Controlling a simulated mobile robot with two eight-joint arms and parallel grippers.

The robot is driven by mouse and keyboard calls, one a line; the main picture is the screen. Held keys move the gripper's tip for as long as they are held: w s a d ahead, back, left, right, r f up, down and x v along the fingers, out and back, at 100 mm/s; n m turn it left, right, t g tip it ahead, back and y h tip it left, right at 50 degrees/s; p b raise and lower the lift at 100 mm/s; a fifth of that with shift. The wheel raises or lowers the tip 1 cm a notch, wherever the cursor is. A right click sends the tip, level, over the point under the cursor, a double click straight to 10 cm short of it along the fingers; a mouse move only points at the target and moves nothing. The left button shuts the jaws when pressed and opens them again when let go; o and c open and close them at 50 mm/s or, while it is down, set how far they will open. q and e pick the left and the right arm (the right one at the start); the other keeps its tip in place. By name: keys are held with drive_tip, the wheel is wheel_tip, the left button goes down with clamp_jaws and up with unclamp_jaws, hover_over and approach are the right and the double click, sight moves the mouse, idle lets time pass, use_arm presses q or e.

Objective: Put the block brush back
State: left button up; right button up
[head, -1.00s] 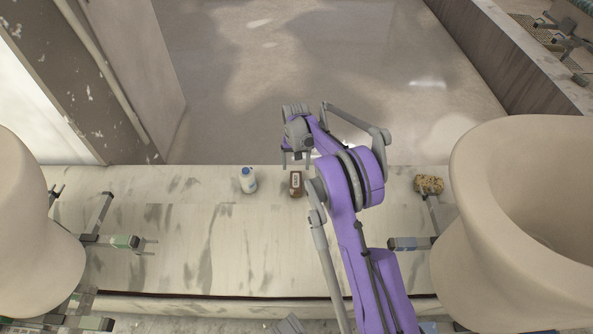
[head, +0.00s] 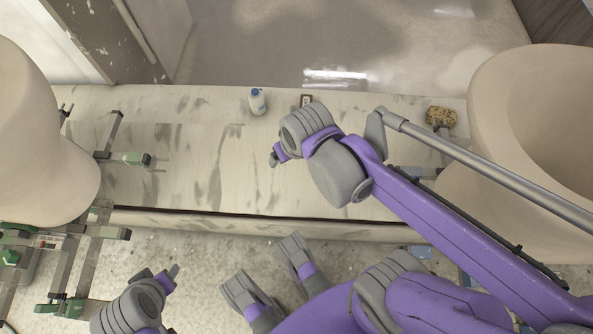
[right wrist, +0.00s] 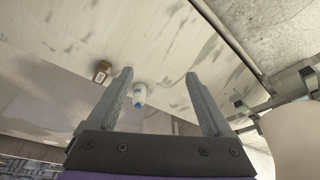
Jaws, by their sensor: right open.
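I cannot make out a clear block brush. A tan speckled block (head: 441,117) lies at the right of the pale ledge in the head view; whether it is the brush or a sponge I cannot tell. My right gripper (head: 275,156) hangs over the ledge, left of that block. In the right wrist view my right gripper (right wrist: 159,75) is open with nothing between its fingers. My left gripper (head: 169,275) shows at the lower left of the head view, away from the ledge; its jaws are too small to judge.
A white bottle with a blue cap (head: 258,103) and a small brown labelled container (head: 306,100) stand on the streaked ledge (head: 200,160); the wrist view shows the bottle (right wrist: 139,95) and container (right wrist: 102,72) too. Large cream vessels (head: 40,150) (head: 540,130) flank it.

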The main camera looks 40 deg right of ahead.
drive_tip(key=s+a+f+n, duration=0.1)
drive_tip(key=s+a+f, duration=0.1)
drive_tip(key=s, duration=0.4)
drive_tip(key=shift+s+a+f+t, duration=0.2)
drive_tip(key=shift+t, duration=0.2)
drive_tip(key=shift+r, duration=0.1)
